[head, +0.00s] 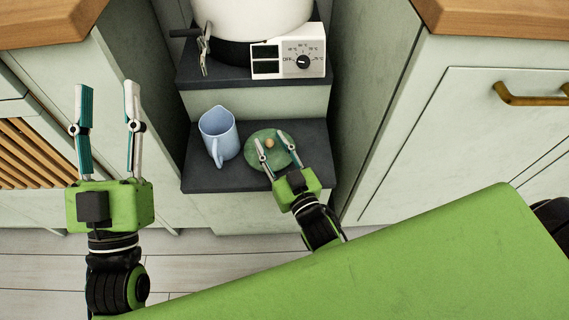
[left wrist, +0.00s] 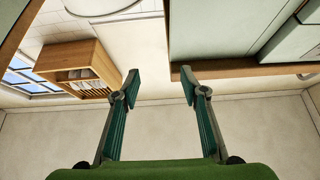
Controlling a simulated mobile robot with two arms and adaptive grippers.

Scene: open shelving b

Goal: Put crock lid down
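The crock lid (head: 256,152) is a green disc with a small orange-brown knob. In the head view it lies on the dark lower shelf and looks flat, with its lower right part hidden by my right gripper. My right gripper (head: 268,139) is over the lid, its fingers apart with the knob appearing between them; I cannot tell whether they touch it. My left gripper (head: 108,87) is open and empty, well to the left of the lid. The left wrist view shows its two spread fingers (left wrist: 160,80) with nothing between them.
A light blue jug (head: 218,134) stands just left of the lid. A white pot (head: 250,18) with a dark base and a white dial box (head: 289,60) stand on the upper shelf. Pale green cabinets flank the shelves closely. Bare shelf in front of the jug is clear.

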